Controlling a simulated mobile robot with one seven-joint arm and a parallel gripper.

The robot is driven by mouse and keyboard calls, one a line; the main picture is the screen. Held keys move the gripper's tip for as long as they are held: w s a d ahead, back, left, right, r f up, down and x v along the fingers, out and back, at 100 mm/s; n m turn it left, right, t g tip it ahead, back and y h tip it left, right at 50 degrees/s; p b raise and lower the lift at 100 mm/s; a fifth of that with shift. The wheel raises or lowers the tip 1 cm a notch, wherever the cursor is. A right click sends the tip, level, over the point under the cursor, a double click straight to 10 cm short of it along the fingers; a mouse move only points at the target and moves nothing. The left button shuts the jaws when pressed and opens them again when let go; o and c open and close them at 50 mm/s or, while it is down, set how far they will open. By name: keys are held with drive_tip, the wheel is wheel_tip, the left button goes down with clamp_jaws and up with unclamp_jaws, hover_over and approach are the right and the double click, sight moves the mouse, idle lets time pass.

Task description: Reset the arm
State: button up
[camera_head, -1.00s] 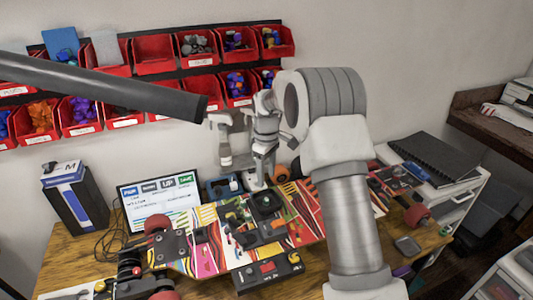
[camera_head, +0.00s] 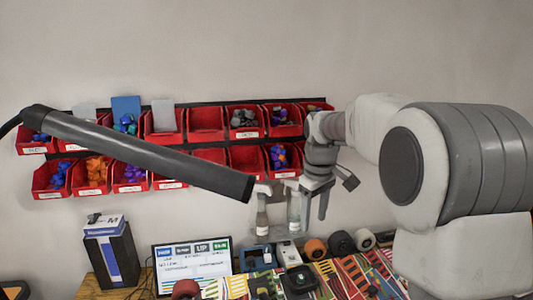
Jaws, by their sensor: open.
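My arm reaches in from the right in the head view. My gripper (camera_head: 315,208) hangs with its fingers pointing down, in front of the wall and above the back of the workbench. Its fingers are apart and nothing shows between them. The colourful patterned board (camera_head: 345,277) lies below on the bench, cut off by the bottom edge of the view. The gripper is clear of the board.
Red bins (camera_head: 206,121) in two rows hang on the wall, several holding coloured parts. A dark tube (camera_head: 150,155) crosses in front. Spray bottles (camera_head: 262,215), a screen (camera_head: 190,268), a dark box (camera_head: 112,258) and wheels (camera_head: 341,242) stand at the back.

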drive_tip(key=s+d+r+m+t, duration=0.1)
drive_tip(key=s+r+m, duration=0.15)
drive_tip(key=s, duration=0.55)
drive_tip(key=s+r+m+t, duration=0.1)
drive_tip(key=s+r, duration=0.3)
drive_tip(key=s, duration=0.4)
drive_tip(key=s+f+m+t, duration=0.1)
drive_tip(key=s+m, duration=0.1)
drive_tip(key=s, duration=0.4)
drive_tip(key=s+d+f+m+t, duration=0.1)
drive_tip(key=s+f+m, duration=0.1)
drive_tip(key=s, duration=0.5)
drive_tip(key=shift+f, duration=0.3)
